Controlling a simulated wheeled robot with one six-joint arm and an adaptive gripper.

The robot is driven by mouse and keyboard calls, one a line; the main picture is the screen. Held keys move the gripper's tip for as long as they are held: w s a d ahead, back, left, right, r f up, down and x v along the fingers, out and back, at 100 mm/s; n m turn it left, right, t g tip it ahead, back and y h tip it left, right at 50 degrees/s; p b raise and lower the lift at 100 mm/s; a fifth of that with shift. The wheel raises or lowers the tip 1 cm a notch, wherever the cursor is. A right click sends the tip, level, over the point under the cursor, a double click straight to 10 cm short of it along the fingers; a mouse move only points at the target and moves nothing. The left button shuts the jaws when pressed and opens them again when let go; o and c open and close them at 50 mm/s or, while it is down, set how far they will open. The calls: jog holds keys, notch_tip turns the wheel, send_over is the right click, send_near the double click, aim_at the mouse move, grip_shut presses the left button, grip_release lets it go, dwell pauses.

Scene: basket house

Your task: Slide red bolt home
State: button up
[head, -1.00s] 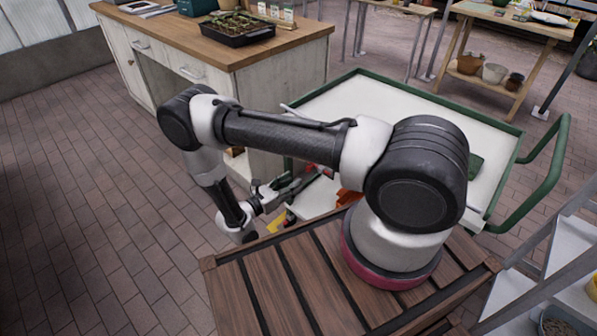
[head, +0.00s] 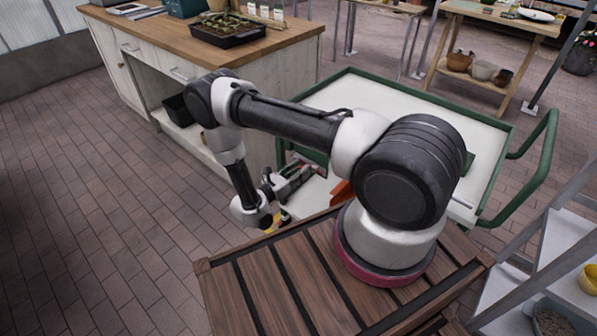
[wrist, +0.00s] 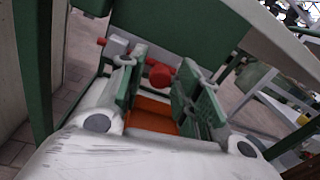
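The red bolt shows in the wrist view as a round red knob (wrist: 160,75) beside a grey housing (wrist: 117,46), with a small red end (wrist: 101,41) at the housing's far left. My gripper (wrist: 165,88) is open, with its two green-padded fingers on either side of the knob in the picture. The knob appears just beyond the fingertips; I cannot tell whether either finger touches it. In the head view my gripper (head: 308,172) is at the near left corner of the green-rimmed cart, and the bolt there is too small and covered to make out clearly.
The white cart top (head: 400,110) has a raised green rim and is mostly clear. An orange piece (head: 342,190) lies by my arm's base and also shows below the fingers in the wrist view (wrist: 150,115). A wooden-topped bench (head: 215,45) stands behind to the left.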

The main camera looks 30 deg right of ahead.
grip_shut()
jog(key=shift+w+a, duration=0.25)
jog(key=shift+w, duration=0.35)
jog(key=shift+w+a, duration=0.3)
jog(key=shift+w, duration=0.35)
jog(key=shift+w+a, duration=0.25)
jog(key=shift+w, duration=0.35)
jog(key=shift+o, duration=2)
grip_release()
jog(key=v, duration=1.2)
jog(key=shift+f, duration=0.1)
